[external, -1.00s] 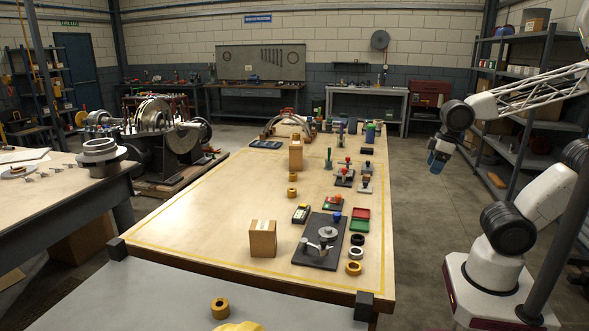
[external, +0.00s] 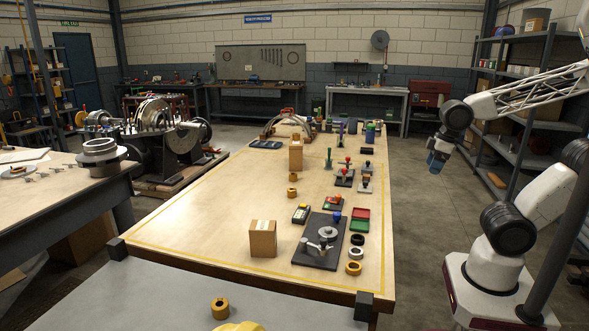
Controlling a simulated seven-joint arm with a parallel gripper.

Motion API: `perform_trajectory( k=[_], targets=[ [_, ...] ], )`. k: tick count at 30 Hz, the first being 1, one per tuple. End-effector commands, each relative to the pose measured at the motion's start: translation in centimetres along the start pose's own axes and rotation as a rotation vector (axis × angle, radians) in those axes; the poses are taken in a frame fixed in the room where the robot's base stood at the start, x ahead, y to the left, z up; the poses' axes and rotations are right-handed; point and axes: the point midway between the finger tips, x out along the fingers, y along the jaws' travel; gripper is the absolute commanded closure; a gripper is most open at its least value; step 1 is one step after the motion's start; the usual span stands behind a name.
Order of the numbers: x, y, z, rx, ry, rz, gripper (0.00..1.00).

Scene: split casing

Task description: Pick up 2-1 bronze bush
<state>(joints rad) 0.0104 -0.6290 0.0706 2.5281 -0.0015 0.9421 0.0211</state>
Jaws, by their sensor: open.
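Several bronze-coloured rings look like bushes: one (external: 292,177) and another (external: 292,191) in the middle of the wooden bench, one (external: 354,268) near its front right edge, and one (external: 220,308) on the grey surface in the foreground. I cannot read any label, so I cannot tell which is 2-1. My gripper (external: 434,170) hangs in the air to the right of the bench, pointing down, well apart from all the rings. It is open, and I see nothing held in it. Its fingers are small in the view.
A cardboard box (external: 262,239) stands at the bench's front; another (external: 296,156) stands farther back. A dark plate with a metal fixture (external: 321,243), red and green trays (external: 360,220) and black and silver rings crowd the right side. The bench's left half (external: 195,215) is clear.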

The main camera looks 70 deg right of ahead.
Motion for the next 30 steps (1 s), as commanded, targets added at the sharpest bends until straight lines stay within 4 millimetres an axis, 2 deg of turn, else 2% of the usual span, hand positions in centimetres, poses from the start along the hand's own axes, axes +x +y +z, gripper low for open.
perform_trajectory(
  k=[5, 11, 20, 30],
  targets=[
    [0.3, -0.3, -1.4, 0.070, -0.017, -0.040, 0.26],
    [1.0, -0.9, -4.9, 0.235, -0.054, -0.130, 0.26],
    [2.9, -1.2, -12.1, 0.567, -0.128, -0.301, 0.26],
    [6.1, 0.3, -20.8, 0.954, -0.212, -0.487, 0.26]
  ],
)
